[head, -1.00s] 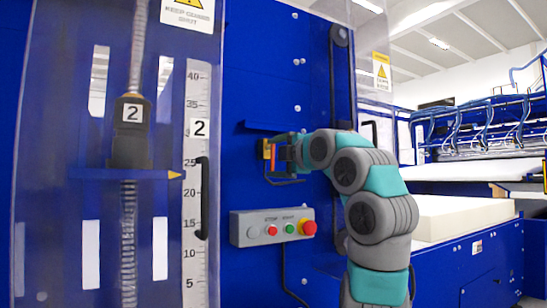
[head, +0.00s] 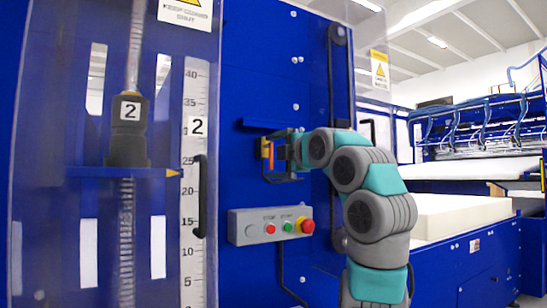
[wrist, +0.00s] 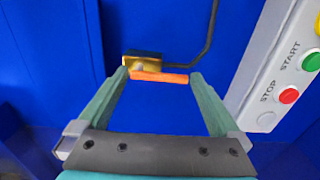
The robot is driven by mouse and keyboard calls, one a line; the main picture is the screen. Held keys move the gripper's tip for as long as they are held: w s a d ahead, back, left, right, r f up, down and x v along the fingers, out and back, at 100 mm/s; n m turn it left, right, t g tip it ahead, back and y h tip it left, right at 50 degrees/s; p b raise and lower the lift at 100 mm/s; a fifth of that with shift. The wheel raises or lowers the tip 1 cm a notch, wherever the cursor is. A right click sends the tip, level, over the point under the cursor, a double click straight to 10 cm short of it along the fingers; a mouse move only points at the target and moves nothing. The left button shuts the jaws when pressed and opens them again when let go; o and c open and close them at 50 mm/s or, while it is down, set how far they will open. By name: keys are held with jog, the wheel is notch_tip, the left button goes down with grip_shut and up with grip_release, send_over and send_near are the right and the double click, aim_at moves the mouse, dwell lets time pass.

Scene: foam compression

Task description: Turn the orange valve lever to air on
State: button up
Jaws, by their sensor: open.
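The orange valve lever (wrist: 160,77) lies crosswise in the wrist view, in front of its brass valve body (wrist: 143,62) on the blue panel. My gripper (wrist: 160,76) is open, with one finger near each end of the lever. I cannot tell whether either finger touches it. In the head view the lever (head: 271,155) stands upright as a thin orange strip beside the valve, and my gripper (head: 280,152) reaches it from the right. My gripper partly hides the valve there.
A grey control box (head: 270,225) with green, red and yellow-red buttons is below the valve; it also shows at right in the wrist view (wrist: 270,75). A clear guard with a black handle (head: 200,195) and a scale (head: 195,130) stand left. A dark hose (wrist: 205,40) runs from the valve.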

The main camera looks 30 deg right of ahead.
jog(key=s+b, duration=0.2)
jog(key=s, duration=0.5)
jog(key=shift+s+d+b, duration=0.15)
jog(key=shift+s+b, duration=0.2)
jog(key=shift+s, duration=0.05)
